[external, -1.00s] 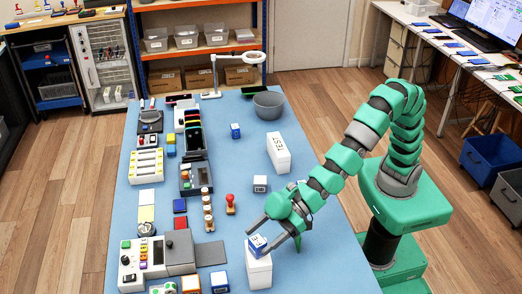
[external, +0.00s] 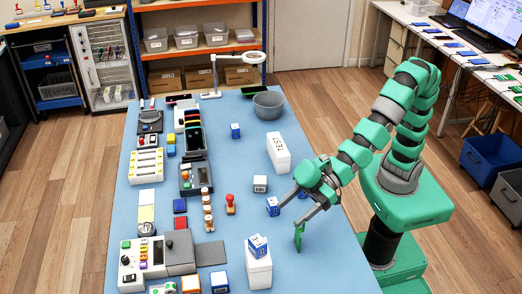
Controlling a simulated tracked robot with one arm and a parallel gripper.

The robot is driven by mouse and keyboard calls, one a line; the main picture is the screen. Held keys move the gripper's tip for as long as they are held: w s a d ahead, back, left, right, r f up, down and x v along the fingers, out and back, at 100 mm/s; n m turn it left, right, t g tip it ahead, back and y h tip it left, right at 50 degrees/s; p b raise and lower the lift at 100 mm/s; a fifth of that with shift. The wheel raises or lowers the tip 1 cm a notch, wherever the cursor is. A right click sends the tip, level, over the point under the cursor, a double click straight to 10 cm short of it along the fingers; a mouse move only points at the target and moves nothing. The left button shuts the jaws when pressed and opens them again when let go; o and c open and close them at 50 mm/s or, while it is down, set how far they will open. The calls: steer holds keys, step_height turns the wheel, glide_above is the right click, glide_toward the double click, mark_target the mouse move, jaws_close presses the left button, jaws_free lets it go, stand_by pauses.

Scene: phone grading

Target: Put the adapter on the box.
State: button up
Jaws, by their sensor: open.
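A blue and white block (external: 257,246), which looks like the adapter, sits tilted on top of a white box (external: 259,271) at the near edge of the blue table. Its label is too small to read. My gripper (external: 289,216) is open and empty, up and to the right of that block and apart from it. A similar blue and white block (external: 273,206) lies by one fingertip; I cannot tell whether they touch. A small green piece (external: 298,237) shows just below the other fingertip.
A white box marked TEST (external: 278,152), a small white block (external: 260,184), another blue block (external: 235,131) and a grey bowl (external: 268,105) stand farther back. Trays, stamps and a control box (external: 142,262) fill the left side. The table between the TEST box and bowl is clear.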

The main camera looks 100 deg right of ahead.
steer(key=w+d+r+m+t+h, duration=0.1)
steer(key=d+r, duration=0.6)
steer(key=r, duration=0.4)
steer(key=d+r+m+t, duration=0.1)
steer(key=d+r, duration=0.6)
steer(key=r, duration=0.3)
steer(key=s+d+r+m+h, duration=0.1)
steer(key=s+d+r+h, duration=0.1)
steer(key=s+d+r, duration=0.2)
steer(key=s+d+r+m+t+h, duration=0.1)
steer(key=s+d+r, duration=0.4)
steer(key=d+r, duration=0.5)
steer(key=shift+s+d+r+m+h, duration=0.3)
steer(key=shift+r+h, duration=0.3)
steer(key=shift+r, duration=0.15)
